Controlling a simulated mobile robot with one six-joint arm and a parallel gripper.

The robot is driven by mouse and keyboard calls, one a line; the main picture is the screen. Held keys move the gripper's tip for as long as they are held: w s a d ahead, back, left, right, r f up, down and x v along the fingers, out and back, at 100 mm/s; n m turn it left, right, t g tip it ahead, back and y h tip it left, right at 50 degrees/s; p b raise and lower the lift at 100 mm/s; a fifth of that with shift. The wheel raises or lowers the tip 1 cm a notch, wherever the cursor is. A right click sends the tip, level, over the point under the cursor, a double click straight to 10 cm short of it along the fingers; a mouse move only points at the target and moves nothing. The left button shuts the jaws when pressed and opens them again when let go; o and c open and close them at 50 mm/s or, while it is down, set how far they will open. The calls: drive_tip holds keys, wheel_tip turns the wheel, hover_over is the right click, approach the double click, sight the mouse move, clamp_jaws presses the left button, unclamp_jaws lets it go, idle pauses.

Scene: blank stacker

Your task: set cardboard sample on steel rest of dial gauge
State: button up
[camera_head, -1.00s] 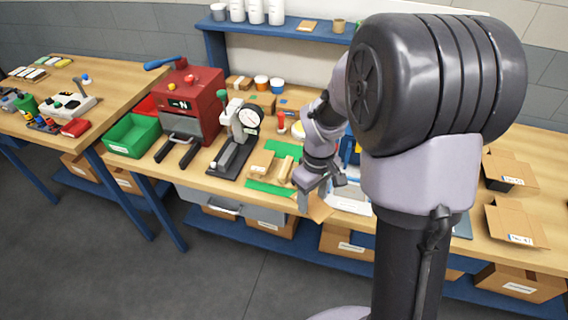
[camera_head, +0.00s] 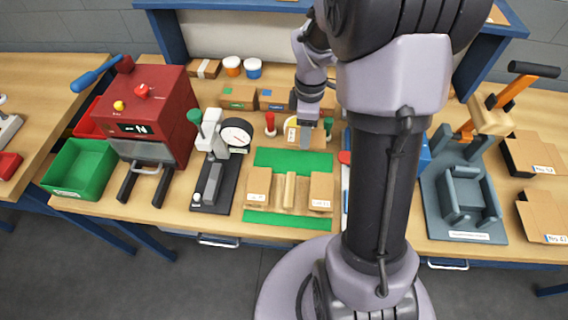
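The dial gauge (camera_head: 236,133) stands on a black base left of the green mat, its round dial facing me. Its grey steel rest (camera_head: 212,184) lies along the base, and I see nothing on it. Two labelled cardboard stacks, a left one (camera_head: 259,184) and a right one (camera_head: 321,190), sit on a tan holder on the mat, with a pale wooden bar between them. Another labelled cardboard piece (camera_head: 292,136) is beside my gripper (camera_head: 307,133), behind the mat. I cannot tell whether the gripper holds it; its fingers are too small and partly hidden.
The green mat (camera_head: 291,158) lies on the wooden bench. A red press (camera_head: 152,112) and a green bin (camera_head: 83,170) stand at left. A red-topped item (camera_head: 270,124) stands behind the mat. A grey fixture (camera_head: 466,195) and open cartons (camera_head: 536,154) are at right.

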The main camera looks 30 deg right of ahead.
sight(304, 159)
drive_tip(key=f+b, duration=0.1)
drive_tip(key=f, duration=0.2)
drive_tip(key=f+b, duration=0.1)
drive_tip(key=f, duration=0.2)
drive_tip(key=f+b, duration=0.1)
drive_tip(key=f, duration=0.2)
drive_tip(key=shift+s+f, duration=0.15)
drive_tip(key=shift+s, duration=0.15)
drive_tip(key=shift+f+b, duration=0.15)
drive_tip(key=shift+b, duration=0.25)
drive_tip(key=o, duration=1.4)
